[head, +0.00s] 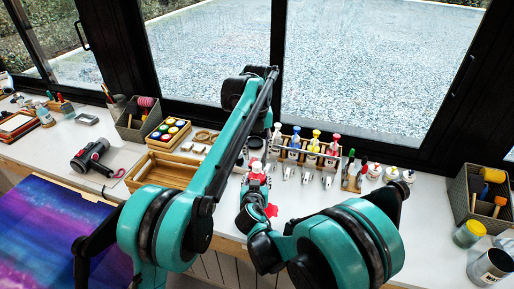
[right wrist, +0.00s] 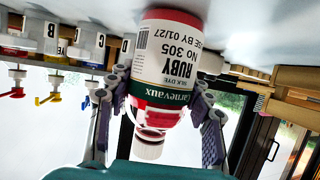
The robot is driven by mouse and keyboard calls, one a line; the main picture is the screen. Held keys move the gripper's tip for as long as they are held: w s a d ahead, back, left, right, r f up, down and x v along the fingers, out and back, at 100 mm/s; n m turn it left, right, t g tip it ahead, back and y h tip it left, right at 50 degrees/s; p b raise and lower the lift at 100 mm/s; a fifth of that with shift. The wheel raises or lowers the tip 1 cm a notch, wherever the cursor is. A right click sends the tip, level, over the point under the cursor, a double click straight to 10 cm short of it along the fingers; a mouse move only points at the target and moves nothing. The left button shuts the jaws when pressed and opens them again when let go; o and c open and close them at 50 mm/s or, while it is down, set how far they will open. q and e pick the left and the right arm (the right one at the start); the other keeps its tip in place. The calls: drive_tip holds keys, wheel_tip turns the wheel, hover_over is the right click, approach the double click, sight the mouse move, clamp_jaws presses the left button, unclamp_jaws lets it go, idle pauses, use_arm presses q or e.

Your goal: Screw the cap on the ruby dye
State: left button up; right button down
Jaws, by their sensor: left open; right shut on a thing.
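The ruby dye bottle (right wrist: 170,60) has a white label, a green band and a red shoulder. It looks upside down in the right wrist view and shows small in the head view (head: 257,181). A white cap (right wrist: 149,147) is at its mouth; I cannot tell how tightly it sits. My right gripper (head: 254,197) is shut around the bottle, with a finger on each side of it in the right wrist view (right wrist: 162,103). My left gripper (head: 257,153) is open just above and behind the bottle, partly hidden by my left arm.
A rack of bottles with coloured tops (head: 312,150) stands behind to the right. A wooden tray (head: 163,170) and a box of paint jars (head: 169,133) are to the left. A grey basket (head: 482,192) and tins are at the far right. A red patch (head: 271,210) lies beside my right gripper.

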use_arm(q)
drive_tip(key=n, duration=0.3)
drive_tip(key=shift+r+n, duration=0.15)
drive_tip(key=shift+n, duration=0.15)
drive_tip(key=n, duration=0.4)
drive_tip(key=shift+r+n, duration=0.15)
drive_tip(key=shift+n, duration=0.25)
drive_tip(key=n, duration=0.7)
drive_tip(key=shift+r, duration=0.2)
drive_tip(key=n, duration=0.7)
drive_tip(key=shift+r, duration=0.2)
drive_tip(key=n, duration=0.7)
drive_tip(key=shift+r+n, duration=0.2)
drive_tip(key=shift+n, duration=0.1)
drive_tip(key=n, duration=0.4)
drive_tip(key=shift+r+n, duration=0.15)
drive_tip(key=shift+n, duration=0.25)
drive_tip(key=n, duration=0.7)
drive_tip(key=shift+r, duration=0.2)
drive_tip(key=n, duration=0.7)
drive_tip(key=shift+r, duration=0.2)
drive_tip(key=n, duration=0.5)
drive_tip(key=shift+r, duration=0.15)
